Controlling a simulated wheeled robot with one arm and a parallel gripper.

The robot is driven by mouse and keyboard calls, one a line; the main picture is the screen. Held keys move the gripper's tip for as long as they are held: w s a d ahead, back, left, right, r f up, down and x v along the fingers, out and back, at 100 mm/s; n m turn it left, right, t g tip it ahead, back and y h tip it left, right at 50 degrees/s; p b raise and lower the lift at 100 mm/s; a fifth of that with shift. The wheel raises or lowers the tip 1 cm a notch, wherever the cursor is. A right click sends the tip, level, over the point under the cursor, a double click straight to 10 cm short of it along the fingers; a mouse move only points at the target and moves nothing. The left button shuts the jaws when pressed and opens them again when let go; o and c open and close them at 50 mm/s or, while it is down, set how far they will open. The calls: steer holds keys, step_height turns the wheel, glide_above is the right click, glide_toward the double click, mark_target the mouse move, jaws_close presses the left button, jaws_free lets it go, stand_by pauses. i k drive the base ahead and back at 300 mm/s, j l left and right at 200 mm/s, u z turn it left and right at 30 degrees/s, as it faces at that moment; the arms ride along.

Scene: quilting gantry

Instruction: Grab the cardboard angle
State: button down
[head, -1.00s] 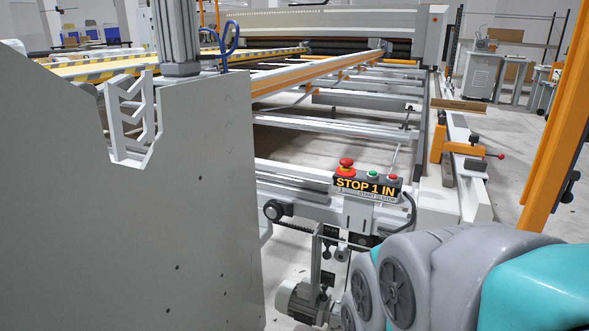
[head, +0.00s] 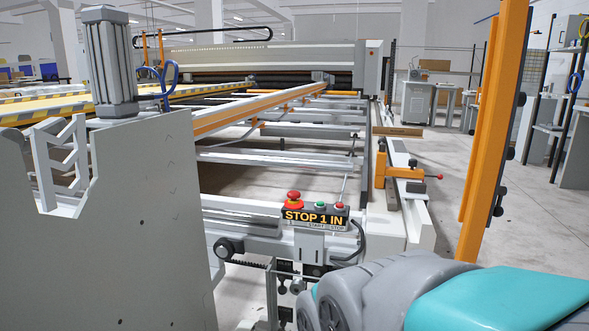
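A long brown strip (head: 398,131) lies across the white side rail of the gantry, right of centre in the head view. It looks like the cardboard angle, but it is small and far off, so I cannot be sure. Nothing is touching it from my side. My arm's grey and teal links fill the lower right of the head view, well in front of the strip. My gripper is out of the picture.
A grey panel (head: 120,225) blocks the near left. An orange clamp (head: 402,172) sits on the rail (head: 418,215). An orange post (head: 492,130) rises at right, with open floor (head: 445,160) around it.

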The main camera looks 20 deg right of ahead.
mark_target(401, 133)
steer(key=k+l, duration=0.5)
steer(key=k+l+z, duration=0.15)
steer(key=k+l, duration=0.35)
steer(key=l, duration=0.45)
steer(key=i+l+z, duration=0.1)
steer(key=l, duration=0.3)
steer(key=i+l, duration=0.1)
steer(key=l, duration=0.35)
steer(key=i+l+z, duration=0.1)
steer(key=l, duration=0.3)
steer(key=i+l+z, duration=0.1)
steer(key=i+l, duration=0.6)
steer(key=i, duration=0.2)
steer(key=i+l+z, duration=0.15)
steer(key=i+l, duration=0.25)
steer(key=i+l+z, duration=0.1)
steer(key=i+l, duration=0.15)
steer(key=i, duration=0.25)
